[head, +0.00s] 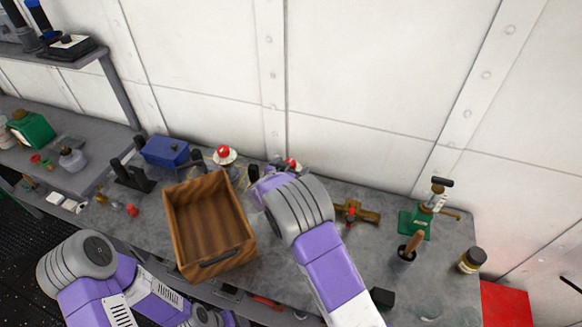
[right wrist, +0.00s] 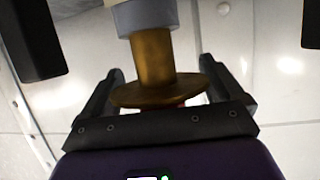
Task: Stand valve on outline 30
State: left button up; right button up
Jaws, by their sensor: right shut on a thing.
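My right gripper (right wrist: 165,95) is shut on a brass flanged piece (right wrist: 153,60), which looks like the valve. In the right wrist view it has a round brass flange, a thick stem and a grey collar, with a bit of red by the flange. In the head view my right arm hides most of this grip, behind the wooden crate; a red part (head: 291,163) shows just past the arm. Another brass fitting with a red handle (head: 352,212) lies on the bench to the right. Grey parts of my left arm show at the bottom edge, its jaws unclear. I cannot make out outline 30.
An open wooden crate (head: 186,247) stands on the grey bench, left of my right arm. A blue box (head: 164,151) and a red-topped item (head: 224,154) stand behind it. The wall is close behind.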

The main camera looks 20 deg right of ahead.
jog(key=shift+f+b, duration=0.3)
jog(key=shift+f, duration=0.3)
jog(key=o, duration=1.7)
jog(key=shift+s+f, duration=0.1)
jog(key=p+v, duration=0.1)
jog(key=v, duration=0.6)
jog(key=shift+s+a+r, duration=0.1)
jog(key=shift+a+r, duration=0.05)
jog(key=shift+r, duration=0.1)
jog(key=shift+r, duration=0.1)
